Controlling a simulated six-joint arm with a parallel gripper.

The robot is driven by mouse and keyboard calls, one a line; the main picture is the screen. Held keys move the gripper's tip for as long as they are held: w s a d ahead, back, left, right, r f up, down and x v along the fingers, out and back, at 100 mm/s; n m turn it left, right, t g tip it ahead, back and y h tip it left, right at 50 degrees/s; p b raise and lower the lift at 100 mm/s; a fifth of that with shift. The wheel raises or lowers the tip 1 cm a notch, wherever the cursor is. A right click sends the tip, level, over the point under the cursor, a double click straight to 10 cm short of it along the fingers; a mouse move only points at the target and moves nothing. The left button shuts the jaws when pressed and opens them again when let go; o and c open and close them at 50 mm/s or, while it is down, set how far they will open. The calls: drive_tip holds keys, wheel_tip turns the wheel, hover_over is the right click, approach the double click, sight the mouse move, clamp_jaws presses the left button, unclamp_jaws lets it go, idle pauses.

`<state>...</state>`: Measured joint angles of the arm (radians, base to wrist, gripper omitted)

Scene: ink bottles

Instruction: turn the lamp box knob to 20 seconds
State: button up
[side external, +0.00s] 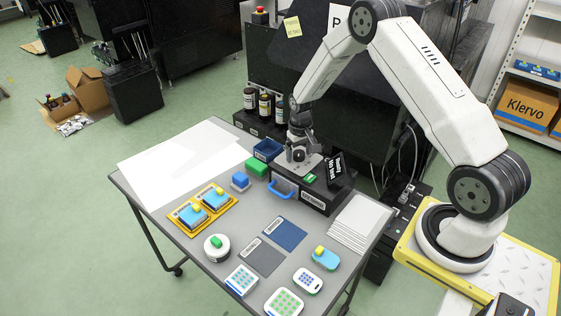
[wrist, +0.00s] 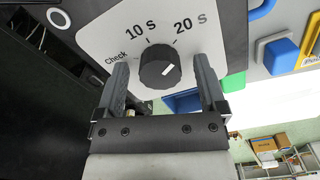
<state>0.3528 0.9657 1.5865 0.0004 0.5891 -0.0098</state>
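The lamp box (side external: 300,193) is a black box with a grey top plate and a blue handle, at the back right of the table. In the wrist view its pale plate (wrist: 103,40) carries the marks Check, 10 s and 20 s around a black knob (wrist: 150,66). My gripper (side external: 298,155) is over the plate, hiding the knob in the side view. In the wrist view its open fingers (wrist: 160,64) flank the knob with visible gaps.
A black sign (side external: 335,168) and a green button (side external: 310,178) are on the lamp box. Dark bottles (side external: 265,105) stand behind. A blue bin (side external: 267,149) and green block (side external: 257,167) are to the left. Pads, cards and trays lie in front.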

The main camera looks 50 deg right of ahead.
sight(299, 154)
drive_tip(key=shift+r, duration=3.9)
drive_tip(key=shift+a+r, duration=0.1)
drive_tip(key=shift+s+a+r, duration=0.1)
drive_tip(key=shift+a+r, duration=0.05)
drive_tip(key=shift+a, duration=0.05)
drive_tip(key=s+a+r+n+t, duration=0.1)
drive_tip(key=s+a+r, duration=0.3)
drive_tip(key=s+a, duration=0.4)
drive_tip(key=s+a+r+n+t, duration=0.1)
drive_tip(key=s+a+r+n, duration=0.2)
drive_tip(key=s+a, duration=0.5)
drive_tip(key=shift+s+a+r+t, duration=0.25)
drive_tip(key=shift+s+r, duration=0.25)
drive_tip(key=shift+s, duration=0.4)
